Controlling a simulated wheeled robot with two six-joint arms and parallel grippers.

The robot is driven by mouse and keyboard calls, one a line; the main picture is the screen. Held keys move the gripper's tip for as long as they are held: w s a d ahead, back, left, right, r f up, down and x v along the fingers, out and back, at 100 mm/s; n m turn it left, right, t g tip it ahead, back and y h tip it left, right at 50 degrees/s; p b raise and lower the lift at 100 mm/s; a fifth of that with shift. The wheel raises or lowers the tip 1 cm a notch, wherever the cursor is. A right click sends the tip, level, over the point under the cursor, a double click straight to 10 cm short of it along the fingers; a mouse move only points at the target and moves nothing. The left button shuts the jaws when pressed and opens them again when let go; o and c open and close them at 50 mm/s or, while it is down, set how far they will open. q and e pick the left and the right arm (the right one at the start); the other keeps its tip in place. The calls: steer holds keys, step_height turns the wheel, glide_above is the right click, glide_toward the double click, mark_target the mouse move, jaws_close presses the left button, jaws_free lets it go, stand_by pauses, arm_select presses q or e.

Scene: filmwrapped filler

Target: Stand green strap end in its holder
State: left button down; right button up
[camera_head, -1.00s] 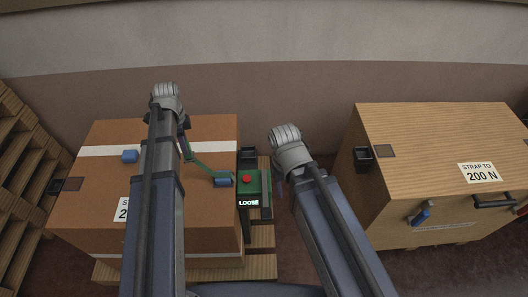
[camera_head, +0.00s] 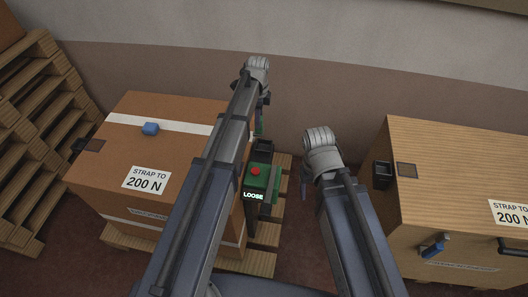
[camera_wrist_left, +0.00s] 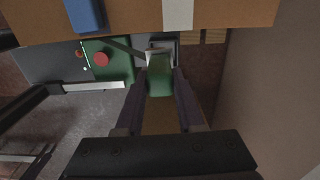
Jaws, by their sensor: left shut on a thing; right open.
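My left gripper (camera_wrist_left: 159,92) is shut on the green strap end (camera_wrist_left: 160,80), seen between its fingers in the left wrist view. In the head view this gripper (camera_head: 261,112) points down behind the green tensioner (camera_head: 258,178), which reads LOOSE. A small black open-topped holder (camera_head: 264,147) stands just behind the tensioner, close to the strap end. In the left wrist view the holder's pale rim (camera_wrist_left: 160,49) lies at the strap end's far edge. I cannot tell whether the end is inside it. My right gripper (camera_head: 304,182) is open, mostly hidden beside its wrist, right of the tensioner.
Stacked pallets (camera_head: 40,130) stand far left.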

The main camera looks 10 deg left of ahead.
arm_select(q)
steer(key=shift+w+d+f, duration=0.1)
steer(key=shift+w+d, duration=0.15)
steer(key=shift+d, duration=0.2)
steer(key=shift+w+d+f, duration=0.1)
steer(key=shift+w+d, duration=0.1)
steer(key=shift+d, duration=0.2)
step_height(320, 180, down, 10)
steer(key=b, duration=1)
steer(key=shift+f, duration=0.1)
steer(key=c, duration=0.5)
jaws_free()
